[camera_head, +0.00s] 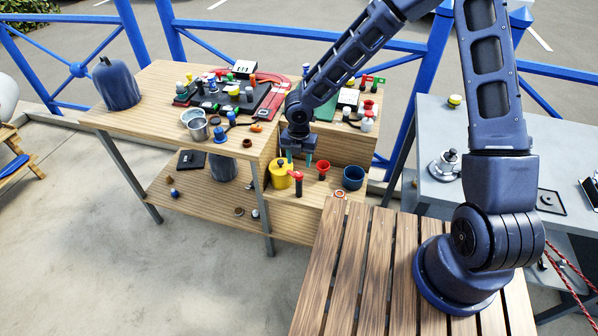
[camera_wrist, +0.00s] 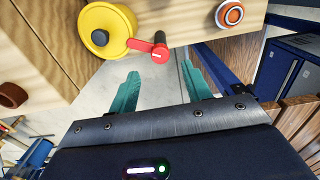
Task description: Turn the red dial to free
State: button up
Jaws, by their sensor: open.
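I cannot read any marking for free.
An orange-ringed button (camera_wrist: 230,14) sits right of the red piece. A red cup (camera_head: 323,168) and a dark blue pot (camera_head: 353,178) stand nearby. The wooden table (camera_head: 140,115) holds many small items. A slatted wooden bench (camera_head: 345,270) lies in front.

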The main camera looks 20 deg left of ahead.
aim_at(299, 174)
jog(key=shift+f, duration=3.1)
jog(key=c, duration=1)
jog(key=shift+m, duration=0.3)
jog(key=m, duration=0.5)
jog(key=shift+m, duration=0.3)
jog(key=m, duration=0.4)
jog(key=shift+m, duration=0.3)
